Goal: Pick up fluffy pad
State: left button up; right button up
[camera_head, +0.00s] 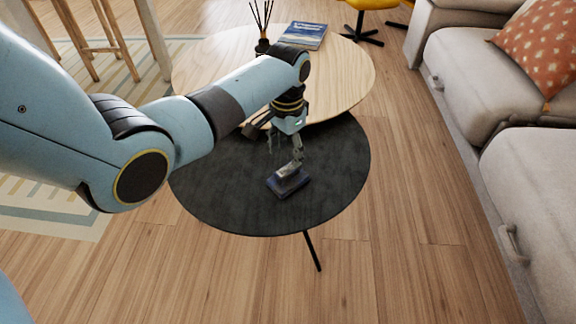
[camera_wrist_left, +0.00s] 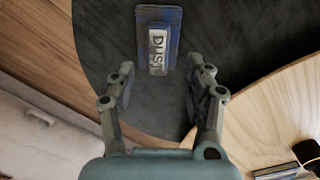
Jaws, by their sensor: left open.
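The fluffy pad (camera_head: 289,186) is a small dark blue block with a grey top piece, lying on the dark round table (camera_head: 225,185). In the left wrist view the pad (camera_wrist_left: 172,18) shows blue around a pale piece lettered "DUST". My left gripper (camera_head: 284,150) is over the table, pointing down, just above and behind the pad. In the left wrist view the gripper (camera_wrist_left: 161,65) is open, with a finger to each side and the pad ahead of the gap. Nothing is held. Whether a finger touches the pad is unclear. My right gripper is not in view.
A light wooden round table (camera_head: 345,75) overlaps the dark one at the back, bearing a blue book (camera_head: 303,36) and a reed diffuser (camera_head: 262,46). A grey sofa (camera_head: 465,85) stands at the right. A dark object beside my gripper is partly hidden. The table's front is clear.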

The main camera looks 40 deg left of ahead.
aim_at(287, 169)
pick_arm(q)
jog(key=f, duration=0.1)
jog(key=f+b, duration=0.1)
jog(key=f, duration=0.1)
jog(key=f+b, duration=0.1)
jog(key=f, duration=0.1)
jog(key=shift+s+d+f, duration=0.1)
jog(key=shift+s+f, duration=0.05)
jog(key=shift+s, duration=0.2)
jog(key=shift+f+b, duration=0.5)
jog(key=shift+w, duration=0.1)
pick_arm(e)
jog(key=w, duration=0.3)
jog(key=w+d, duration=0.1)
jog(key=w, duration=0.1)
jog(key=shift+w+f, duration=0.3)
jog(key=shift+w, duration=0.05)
pick_arm(q)
grip_shut()
